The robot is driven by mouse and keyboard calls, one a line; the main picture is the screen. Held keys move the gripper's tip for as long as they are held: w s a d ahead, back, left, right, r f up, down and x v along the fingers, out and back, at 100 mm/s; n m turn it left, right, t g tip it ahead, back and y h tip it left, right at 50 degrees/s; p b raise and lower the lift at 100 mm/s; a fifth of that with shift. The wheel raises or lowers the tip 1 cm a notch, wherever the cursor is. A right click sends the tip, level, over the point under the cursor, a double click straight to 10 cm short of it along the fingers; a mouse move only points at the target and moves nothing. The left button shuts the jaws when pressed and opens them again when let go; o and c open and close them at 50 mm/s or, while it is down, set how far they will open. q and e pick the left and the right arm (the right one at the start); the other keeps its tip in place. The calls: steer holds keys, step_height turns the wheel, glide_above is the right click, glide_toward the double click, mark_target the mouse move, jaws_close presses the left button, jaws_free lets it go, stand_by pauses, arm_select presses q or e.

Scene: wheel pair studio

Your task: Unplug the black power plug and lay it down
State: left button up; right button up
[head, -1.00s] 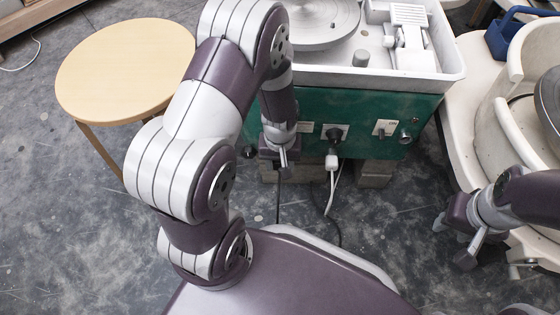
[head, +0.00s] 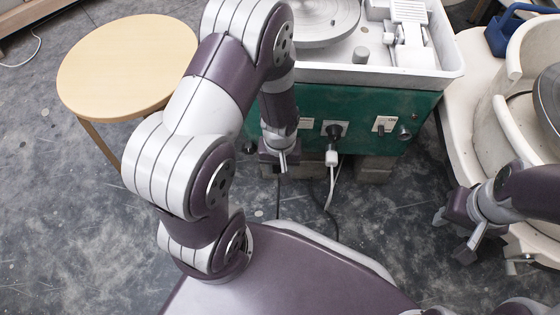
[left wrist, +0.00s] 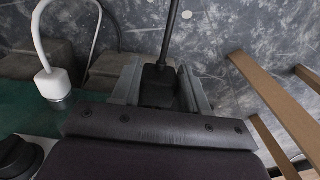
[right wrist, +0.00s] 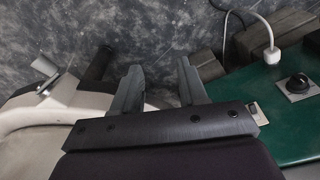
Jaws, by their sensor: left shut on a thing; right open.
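The black power plug (left wrist: 158,85) sits between the fingers of my left gripper (left wrist: 160,88) in the left wrist view. Its black cord (left wrist: 172,35) runs away from it toward the floor. In the head view my left gripper (head: 281,165) is shut in front of the green panel (head: 365,113), left of a white plug (head: 332,157). The black plug's pin end is hidden behind the gripper, so I cannot tell whether it touches a socket. My right gripper (head: 453,238) is open and empty at the right, far from the plug; its spread fingers show in the right wrist view (right wrist: 160,85).
The panel belongs to a wheel unit with a grey basin (head: 375,77), standing on blocks (head: 374,169). A round wooden stool (head: 127,65) stands at the left. A cream wheel unit (head: 462,140) stands at the right. Grey floor (head: 395,215) is open between.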

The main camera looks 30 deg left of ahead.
arm_select(q)
steer(key=shift+s+d, duration=0.15)
steer(key=shift+s, duration=0.2)
steer(key=shift+s+d+p, duration=0.35)
steer(key=shift+s+p, duration=0.15)
steer(key=shift+s, duration=0.25)
steer(key=shift+r, duration=0.1)
